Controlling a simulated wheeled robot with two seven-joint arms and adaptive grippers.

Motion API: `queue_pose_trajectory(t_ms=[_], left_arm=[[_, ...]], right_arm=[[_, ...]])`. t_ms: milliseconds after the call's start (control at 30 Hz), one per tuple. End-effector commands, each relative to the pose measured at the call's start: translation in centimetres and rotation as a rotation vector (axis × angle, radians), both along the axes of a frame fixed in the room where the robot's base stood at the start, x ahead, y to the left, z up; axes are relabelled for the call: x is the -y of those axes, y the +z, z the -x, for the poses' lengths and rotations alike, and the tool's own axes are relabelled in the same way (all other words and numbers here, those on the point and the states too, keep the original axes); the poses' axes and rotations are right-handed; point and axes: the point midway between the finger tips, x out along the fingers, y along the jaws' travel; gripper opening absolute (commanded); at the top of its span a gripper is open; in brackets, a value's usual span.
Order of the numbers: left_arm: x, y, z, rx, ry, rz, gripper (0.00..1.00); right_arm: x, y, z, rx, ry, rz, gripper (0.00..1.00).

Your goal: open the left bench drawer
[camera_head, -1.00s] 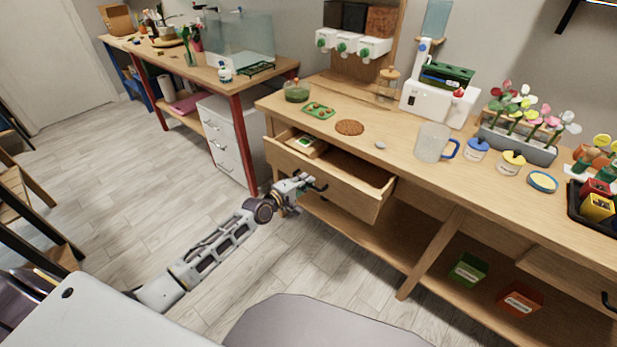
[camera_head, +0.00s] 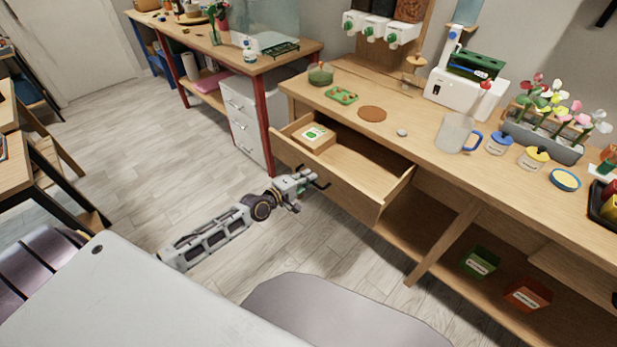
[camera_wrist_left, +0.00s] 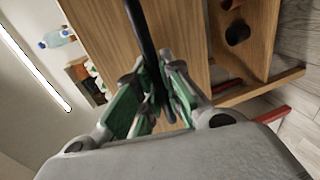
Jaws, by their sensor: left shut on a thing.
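The left bench drawer (camera_head: 345,182) is pulled well out from under the wooden bench top, and its inside shows. A small box with a white and green label (camera_head: 314,136) lies in its far left part. My left gripper (camera_head: 306,184) is at the drawer's front, shut on the dark bar handle (camera_head: 321,184). In the left wrist view the black handle (camera_wrist_left: 143,40) runs between the green-padded fingers (camera_wrist_left: 150,100), with the wooden drawer front (camera_wrist_left: 180,45) behind. My right gripper is not in view.
On the bench top (camera_head: 420,138) stand a clear mug (camera_head: 456,133), a green seed tray (camera_head: 341,96), a brown disc (camera_head: 372,114) and flower pots. A white drawer cabinet (camera_head: 243,125) stands left of the bench. Pale floor (camera_head: 150,170) lies open in front.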

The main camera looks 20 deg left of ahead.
Motion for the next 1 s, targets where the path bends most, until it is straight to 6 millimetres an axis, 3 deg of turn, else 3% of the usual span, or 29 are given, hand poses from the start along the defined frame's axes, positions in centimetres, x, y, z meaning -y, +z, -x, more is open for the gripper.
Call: queue_pose_trajectory(t_ms=[133, 167, 333, 1000], left_arm=[[0.0, -0.1, 0.0, -0.002, -0.001, 0.000, 0.00], [0.0, -0.1, 0.0, -0.002, -0.001, 0.000, 0.11], [0.0, -0.1, 0.0, -0.001, -0.001, 0.001, 0.32], [-0.4, 0.1, 1.0, -0.002, 0.000, 0.000, 0.32]], right_arm=[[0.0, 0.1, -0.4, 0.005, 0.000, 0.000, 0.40], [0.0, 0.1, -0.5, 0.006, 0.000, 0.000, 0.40], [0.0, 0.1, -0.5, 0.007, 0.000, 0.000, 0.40], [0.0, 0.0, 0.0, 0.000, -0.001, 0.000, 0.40]])
